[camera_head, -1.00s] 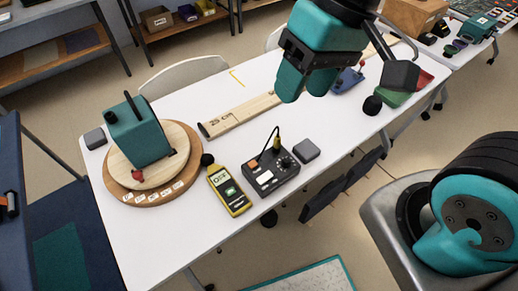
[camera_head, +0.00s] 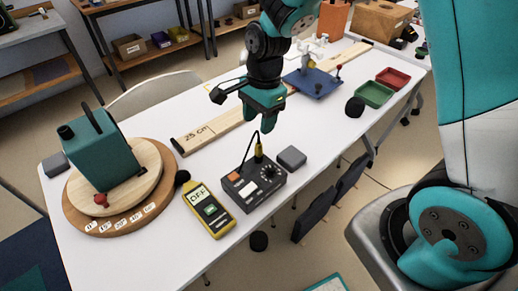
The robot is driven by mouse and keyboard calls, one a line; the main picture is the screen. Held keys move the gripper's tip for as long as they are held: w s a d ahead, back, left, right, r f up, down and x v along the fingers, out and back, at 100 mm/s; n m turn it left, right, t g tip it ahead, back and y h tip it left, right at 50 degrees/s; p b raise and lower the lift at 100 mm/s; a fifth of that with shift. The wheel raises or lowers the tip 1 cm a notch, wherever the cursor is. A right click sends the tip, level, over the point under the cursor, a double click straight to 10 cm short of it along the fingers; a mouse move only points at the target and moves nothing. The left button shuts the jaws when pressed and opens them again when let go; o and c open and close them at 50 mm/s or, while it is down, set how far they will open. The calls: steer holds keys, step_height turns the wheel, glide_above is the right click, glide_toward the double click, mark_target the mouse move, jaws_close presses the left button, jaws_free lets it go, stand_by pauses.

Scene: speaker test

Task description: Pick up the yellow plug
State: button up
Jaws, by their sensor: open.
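The yellow plug (camera_head: 258,149) stands upright at the top edge of a dark control box (camera_head: 252,186), with a black cable looping from it to the left. The box has an orange switch, white panels and a round dial. My gripper (camera_head: 258,120) is above the plug, pointing down, open and apart from it. Its fingers are teal, and nothing shows between them. The exact gap between fingertips and plug is hard to judge.
A yellow meter (camera_head: 209,209) reading OFF lies left of the box, and a grey block (camera_head: 292,157) sits right of it. A teal speaker (camera_head: 103,147) stands on a round wooden turntable (camera_head: 75,212). A wooden ruler (camera_head: 205,132) lies behind. Green (camera_head: 374,95) and red trays (camera_head: 393,77) are at right.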

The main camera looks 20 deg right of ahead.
mark_target(260, 143)
steer(key=f, duration=0.3)
steer(key=shift+s+a+f, duration=0.1)
steer(key=shift+a+f, duration=0.1)
steer(key=f, duration=0.2)
steer(key=s+f, duration=0.1)
steer(key=f, duration=0.1)
steer(key=shift+w+a+f, duration=0.1)
steer(key=shift+f, duration=0.5)
jaws_close()
